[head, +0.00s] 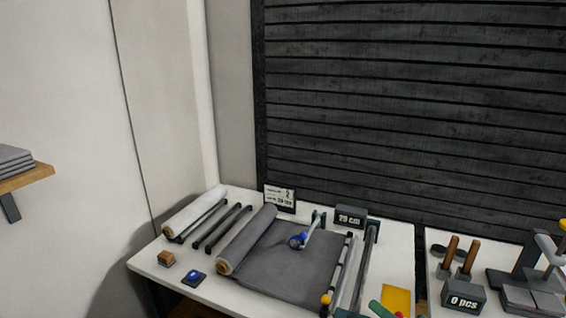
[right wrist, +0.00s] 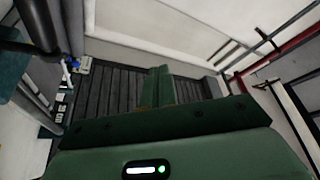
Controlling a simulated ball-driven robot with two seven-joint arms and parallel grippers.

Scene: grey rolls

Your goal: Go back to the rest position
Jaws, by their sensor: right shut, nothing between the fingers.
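My right gripper (right wrist: 160,80) shows in the right wrist view. Its two green fingers lie together, shut, with nothing between them, and point at the dark slatted wall (right wrist: 112,88). It is clear of the table and touches nothing that I can see. I cannot make out this gripper clearly in the head view. My left gripper is in neither view.
The white table (head: 240,200) holds a grey roll (head: 250,238) partly unrolled, a white roll (head: 195,210), a "70 cm" display (head: 350,217), a yellow pad (head: 396,299) and a green-handled object (head: 381,309). A second table at right bears a "0 pcs" display (head: 463,301). A shelf (head: 25,178) is at left.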

